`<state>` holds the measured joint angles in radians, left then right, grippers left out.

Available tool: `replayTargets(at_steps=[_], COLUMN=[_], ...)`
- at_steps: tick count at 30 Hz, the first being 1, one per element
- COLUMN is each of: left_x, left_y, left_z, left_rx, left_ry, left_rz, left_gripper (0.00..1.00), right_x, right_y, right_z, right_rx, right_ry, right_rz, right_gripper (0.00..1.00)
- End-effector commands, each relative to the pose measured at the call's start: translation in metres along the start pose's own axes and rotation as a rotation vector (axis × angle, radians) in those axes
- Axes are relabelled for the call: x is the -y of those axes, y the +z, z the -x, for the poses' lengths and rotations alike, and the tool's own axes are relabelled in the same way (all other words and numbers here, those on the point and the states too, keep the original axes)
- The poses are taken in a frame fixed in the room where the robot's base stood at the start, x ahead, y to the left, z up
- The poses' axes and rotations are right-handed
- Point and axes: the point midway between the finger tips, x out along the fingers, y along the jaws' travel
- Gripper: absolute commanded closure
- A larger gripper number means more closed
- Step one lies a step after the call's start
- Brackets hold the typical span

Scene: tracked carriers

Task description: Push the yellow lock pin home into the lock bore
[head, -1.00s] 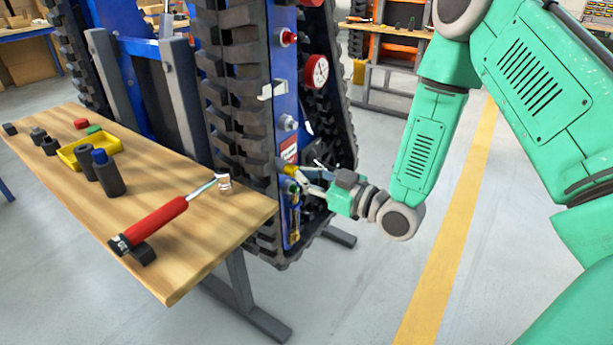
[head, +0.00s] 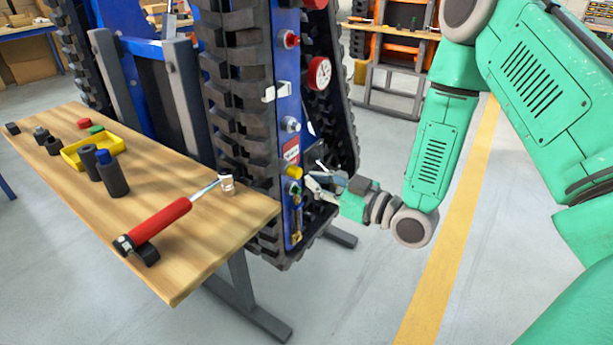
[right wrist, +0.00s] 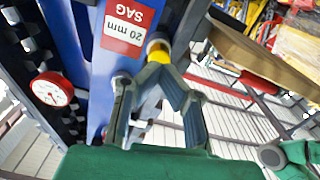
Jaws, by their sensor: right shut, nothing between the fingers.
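The yellow lock pin (head: 293,171) stands out from the blue side plate (head: 287,110) of the tracked carrier, just below a red and white label. In the right wrist view the yellow pin (right wrist: 158,52) shows beyond my fingertips, with a pale ring at its far end. The lock bore's opening is not clearly visible. My right gripper (head: 311,182) is shut and empty, just right of the pin and slightly lower, seemingly with a small gap. It also shows in the right wrist view (right wrist: 158,76). My left gripper is not in view.
A wooden bench (head: 185,265) stands left of the carrier, with a red-handled tool (head: 160,222), a yellow tray (head: 72,160) and dark cylinders. A red gauge (head: 319,72) and several knobs sit on the plate. Black track (head: 235,120) flanks it. Floor at right is open.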

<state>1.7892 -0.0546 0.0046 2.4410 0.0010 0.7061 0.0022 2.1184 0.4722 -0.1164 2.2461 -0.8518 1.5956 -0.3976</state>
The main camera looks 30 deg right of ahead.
Motion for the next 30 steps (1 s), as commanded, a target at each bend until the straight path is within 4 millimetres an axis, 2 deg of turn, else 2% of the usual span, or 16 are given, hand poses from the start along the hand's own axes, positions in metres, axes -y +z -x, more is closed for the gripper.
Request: replayTargets(at_steps=[5,12,18,24,30], left_x=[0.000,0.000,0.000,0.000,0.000], left_y=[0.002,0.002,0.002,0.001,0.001], left_z=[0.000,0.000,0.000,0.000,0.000], left_rx=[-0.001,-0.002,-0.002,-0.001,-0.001], left_ry=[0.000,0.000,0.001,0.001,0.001], left_rz=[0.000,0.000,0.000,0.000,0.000], left_gripper=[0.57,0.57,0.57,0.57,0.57], right_x=[0.000,0.000,0.001,0.002,0.002], right_y=[0.001,0.001,0.001,0.000,0.000], right_z=[0.015,0.064,0.099,0.113,0.114], right_rx=[0.002,0.003,0.002,0.000,0.000], right_ry=[0.001,0.003,0.001,-0.001,-0.002], right_rz=[-0.001,-0.002,0.000,0.003,0.002], right_gripper=[1.00,1.00,1.00,1.00,1.00])
